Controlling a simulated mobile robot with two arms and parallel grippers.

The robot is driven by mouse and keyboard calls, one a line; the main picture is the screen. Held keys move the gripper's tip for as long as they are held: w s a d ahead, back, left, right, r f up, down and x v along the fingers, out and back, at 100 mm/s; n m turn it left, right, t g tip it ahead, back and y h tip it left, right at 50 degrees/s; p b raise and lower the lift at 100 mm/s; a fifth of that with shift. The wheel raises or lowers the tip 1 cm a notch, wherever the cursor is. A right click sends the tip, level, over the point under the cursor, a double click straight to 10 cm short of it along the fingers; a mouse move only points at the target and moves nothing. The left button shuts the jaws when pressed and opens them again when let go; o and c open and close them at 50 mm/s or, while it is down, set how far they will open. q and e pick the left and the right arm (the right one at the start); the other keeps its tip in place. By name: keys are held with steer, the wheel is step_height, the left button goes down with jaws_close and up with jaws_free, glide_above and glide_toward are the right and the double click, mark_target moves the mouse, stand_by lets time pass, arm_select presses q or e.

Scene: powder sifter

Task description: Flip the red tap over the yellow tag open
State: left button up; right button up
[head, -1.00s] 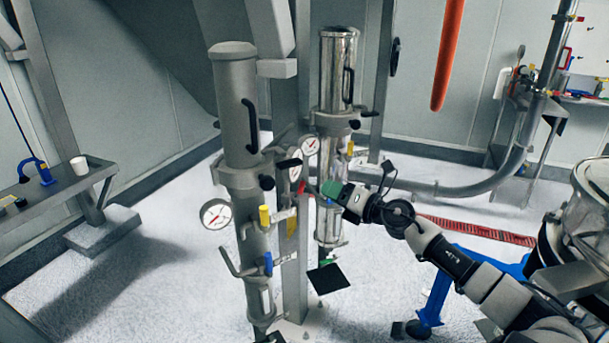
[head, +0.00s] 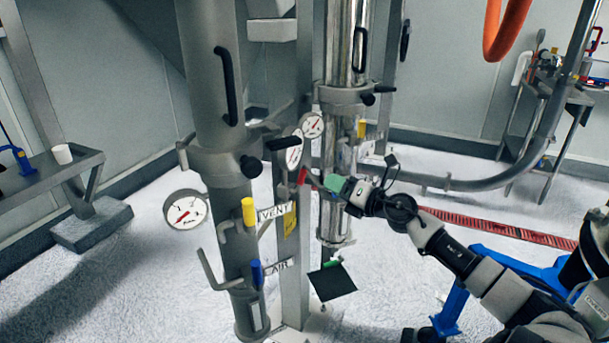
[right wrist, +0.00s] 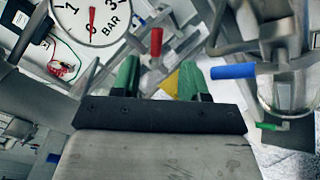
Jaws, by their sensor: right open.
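The red tap (head: 303,175) shows small in the head view, on the post between the two columns, just left of my right gripper's fingers. In the right wrist view its red handle (right wrist: 156,41) lies beyond the fingertips, roughly in line with the gap between them. The yellow tag (head: 290,222) hangs below the tap on the post; in the right wrist view it is partly hidden behind the fingers (right wrist: 170,84). My right gripper (head: 325,184) has green fingers, which stand apart and empty in the right wrist view (right wrist: 160,66). My left gripper is out of view.
A pressure gauge (right wrist: 90,20) and a blue handle (right wrist: 233,71) flank the fingers in the right wrist view. In the head view, the grey column (head: 218,120) carries a yellow lever (head: 248,211) and a blue lever (head: 257,272). A shiny column (head: 340,140) stands behind.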

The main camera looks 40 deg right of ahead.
mark_target(304, 172)
steer(key=shift+w+a+r+p, duration=0.1)
steer(key=shift+w+a+p, duration=0.2)
steer(key=shift+w, duration=1.4)
steer(key=shift+w+a+f+p, duration=0.1)
steer(key=shift+w+a, duration=0.35)
steer(key=shift+w, duration=1.2)
steer(key=shift+w+a+r+p, duration=0.15)
steer(key=shift+w+a, duration=0.2)
steer(key=shift+w, duration=1.35)
steer(key=shift+c, duration=0.2)
jaws_close()
